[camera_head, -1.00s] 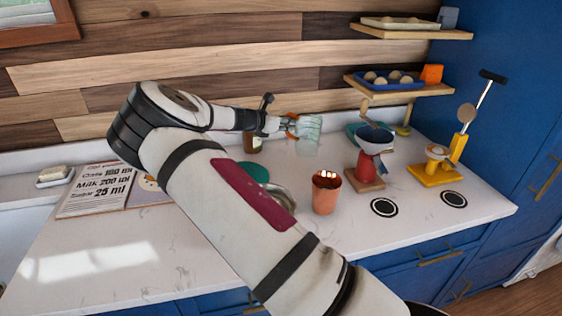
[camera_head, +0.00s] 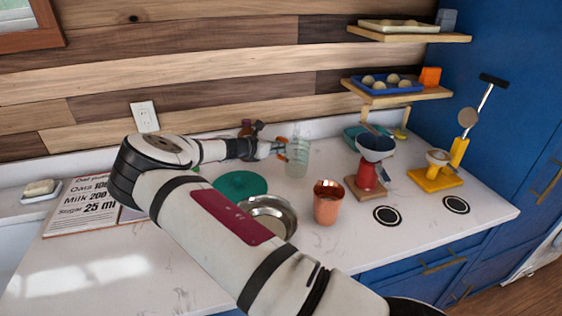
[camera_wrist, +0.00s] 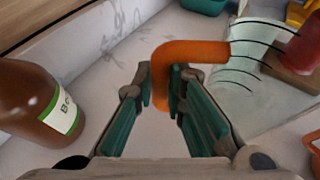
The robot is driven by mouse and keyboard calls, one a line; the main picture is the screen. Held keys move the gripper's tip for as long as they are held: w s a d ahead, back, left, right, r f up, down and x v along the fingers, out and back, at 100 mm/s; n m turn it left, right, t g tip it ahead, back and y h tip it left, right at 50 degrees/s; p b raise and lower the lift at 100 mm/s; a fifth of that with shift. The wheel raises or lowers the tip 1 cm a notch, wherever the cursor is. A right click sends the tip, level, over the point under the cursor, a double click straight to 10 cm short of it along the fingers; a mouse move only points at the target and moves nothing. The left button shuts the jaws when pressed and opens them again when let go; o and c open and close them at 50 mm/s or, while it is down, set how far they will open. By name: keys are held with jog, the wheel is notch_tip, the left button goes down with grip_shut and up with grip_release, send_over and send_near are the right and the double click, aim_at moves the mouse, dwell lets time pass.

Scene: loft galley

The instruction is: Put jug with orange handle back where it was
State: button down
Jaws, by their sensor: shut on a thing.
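The jug (camera_head: 297,160) is clear glass with dark measuring lines and an orange handle (camera_wrist: 190,52). My gripper (camera_head: 278,150) is shut on the orange handle; in the wrist view its green-padded fingers (camera_wrist: 170,100) close around the handle's downward part. The jug looks upright at the back of the counter, left of the red-based stand. I cannot tell whether its base touches the counter.
A brown bottle (camera_wrist: 38,103) stands close left of my gripper. A copper cup (camera_head: 328,205), a metal bowl (camera_head: 284,232) and a green disc (camera_head: 240,184) are in front. A red stand with a funnel (camera_head: 366,178) is to the right. Bare counter (camera_head: 330,160) lies between jug and stand.

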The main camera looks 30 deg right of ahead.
aim_at(277, 155)
jog(key=shift+f, duration=2.3)
jog(key=c, duration=1.6)
grip_release()
jog(key=shift+c, duration=0.2)
jog(key=shift+f, duration=0.15)
